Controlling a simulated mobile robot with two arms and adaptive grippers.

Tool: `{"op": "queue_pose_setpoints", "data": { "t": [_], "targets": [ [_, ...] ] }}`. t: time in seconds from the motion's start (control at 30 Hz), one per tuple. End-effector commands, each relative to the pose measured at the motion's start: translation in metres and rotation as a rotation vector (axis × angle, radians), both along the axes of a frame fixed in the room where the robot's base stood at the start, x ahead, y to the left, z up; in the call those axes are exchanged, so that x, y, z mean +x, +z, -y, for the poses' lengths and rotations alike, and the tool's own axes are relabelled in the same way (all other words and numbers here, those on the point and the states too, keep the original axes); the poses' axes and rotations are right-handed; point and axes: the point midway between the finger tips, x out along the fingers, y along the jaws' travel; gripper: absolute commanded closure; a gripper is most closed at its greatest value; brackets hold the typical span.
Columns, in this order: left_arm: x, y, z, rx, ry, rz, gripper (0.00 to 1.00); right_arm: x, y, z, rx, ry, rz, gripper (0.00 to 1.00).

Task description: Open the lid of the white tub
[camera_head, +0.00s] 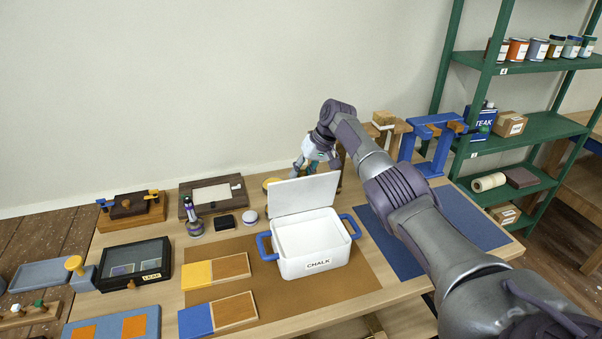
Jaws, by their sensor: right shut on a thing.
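The white tub (311,262), labelled CHALK, stands on a brown mat on the table. It has a blue handle on each side. Its lid (303,194) stands up at the back edge, open, and the tub's inside looks empty. My right gripper (303,171) is at the top edge of the raised lid, behind it, and is shut on the lid. The lid hides part of the fingertips. My left gripper is not in view.
A dark glass-topped case (122,268) and coloured wooden blocks (215,270) lie left of the tub. A bottle (193,218) and small items stand behind them. A blue mat (395,245) lies right. A green shelf (532,130) stands at the right.

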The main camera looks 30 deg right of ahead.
Motion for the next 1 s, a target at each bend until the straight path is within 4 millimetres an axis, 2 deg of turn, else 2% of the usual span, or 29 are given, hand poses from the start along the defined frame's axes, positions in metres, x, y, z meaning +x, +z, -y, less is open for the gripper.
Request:
{"op": "queue_pose_setpoints", "data": {
  "t": [0.03,0.77,0.8,0.93,1.0],
  "targets": [
    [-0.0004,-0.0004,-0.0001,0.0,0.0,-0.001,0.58,-0.0034,-0.006,0.0002,-0.001,0.001,-0.015,1.0],
    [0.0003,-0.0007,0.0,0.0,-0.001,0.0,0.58,-0.0055,-0.0092,0.0004,-0.001,0.001,-0.026,1.0],
    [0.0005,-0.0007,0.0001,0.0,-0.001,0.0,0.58,-0.0056,-0.0093,0.0004,-0.001,0.001,-0.026,0.7],
    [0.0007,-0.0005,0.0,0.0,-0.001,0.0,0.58,-0.0048,-0.0082,0.0005,-0.001,0.001,-0.022,0.48],
    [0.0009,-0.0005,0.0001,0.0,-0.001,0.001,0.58,-0.004,-0.0067,0.0004,-0.001,0.001,-0.018,0.45]
  ]
}}
